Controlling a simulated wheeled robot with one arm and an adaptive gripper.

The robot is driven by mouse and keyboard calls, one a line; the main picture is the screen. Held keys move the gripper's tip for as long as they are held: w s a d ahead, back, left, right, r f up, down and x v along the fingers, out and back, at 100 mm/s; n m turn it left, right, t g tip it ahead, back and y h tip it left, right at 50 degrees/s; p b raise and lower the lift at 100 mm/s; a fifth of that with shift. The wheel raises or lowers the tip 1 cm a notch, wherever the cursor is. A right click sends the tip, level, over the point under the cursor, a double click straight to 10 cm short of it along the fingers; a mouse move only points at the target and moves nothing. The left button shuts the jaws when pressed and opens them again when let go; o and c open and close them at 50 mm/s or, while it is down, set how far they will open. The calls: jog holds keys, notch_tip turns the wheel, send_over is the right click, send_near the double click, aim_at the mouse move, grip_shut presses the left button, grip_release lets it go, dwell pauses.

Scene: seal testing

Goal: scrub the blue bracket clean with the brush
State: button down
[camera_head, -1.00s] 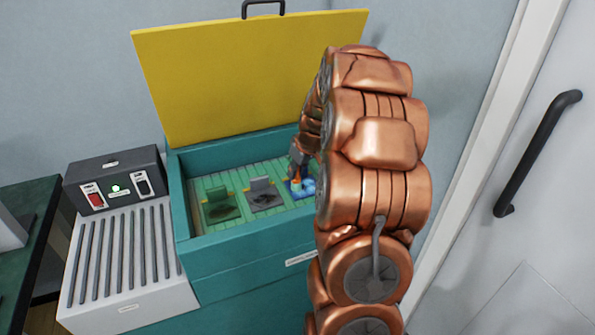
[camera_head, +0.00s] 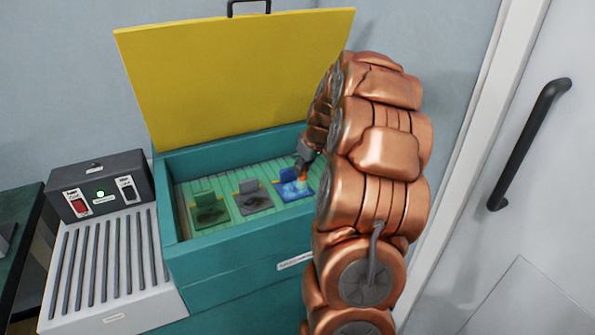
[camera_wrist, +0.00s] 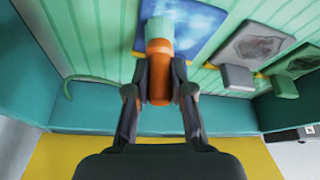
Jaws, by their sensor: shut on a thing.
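The blue bracket (camera_head: 297,189) lies at the right end of a row on the green slatted floor of a teal box. Pale, cloudy marks cover its plate, which also shows in the wrist view (camera_wrist: 203,26). My gripper (camera_head: 303,166) is over the bracket, partly hidden by my copper arm. In the wrist view my gripper (camera_wrist: 160,92) is shut on the orange handle of the brush (camera_wrist: 158,60). The brush's pale teal head overlaps the bracket's plate in that view; I cannot tell whether it touches.
A green bracket (camera_head: 208,208) and a grey bracket (camera_head: 254,198), both with dark marks, lie left of the blue one. The teal box (camera_head: 215,258) has raised walls and an open yellow lid (camera_head: 235,80) behind. A switch unit (camera_head: 102,186) stands at left.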

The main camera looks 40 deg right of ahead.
jog(key=shift+d, duration=0.25)
jog(key=shift+w+a+b, duration=0.3)
jog(key=shift+a, duration=0.6)
jog(key=shift+w+a+b, duration=0.25)
jog(key=shift+a+b, duration=0.05)
jog(key=shift+a, duration=0.55)
jog(key=shift+w+a, duration=0.2)
jog(key=shift+a, duration=0.35)
jog(key=shift+w+a, duration=0.2)
jog(key=shift+a, duration=0.3)
jog(key=shift+s+d+f+b, duration=0.1)
jog(key=shift+s+d+b, duration=0.25)
jog(key=shift+d+b, duration=0.45)
jog(key=shift+s+d+b, duration=0.2)
jog(key=shift+d, duration=0.5)
jog(key=shift+s+d+b, duration=0.2)
jog(key=shift+s+d, duration=0.05)
jog(key=shift+d, duration=0.4)
jog(key=shift+s+d+b, duration=0.2)
jog(key=shift+d, duration=0.5)
jog(key=shift+r, duration=0.2)
jog(key=shift+r, duration=0.1)
jog(key=shift+r+p, duration=0.6)
jog(key=shift+r, duration=2.75)
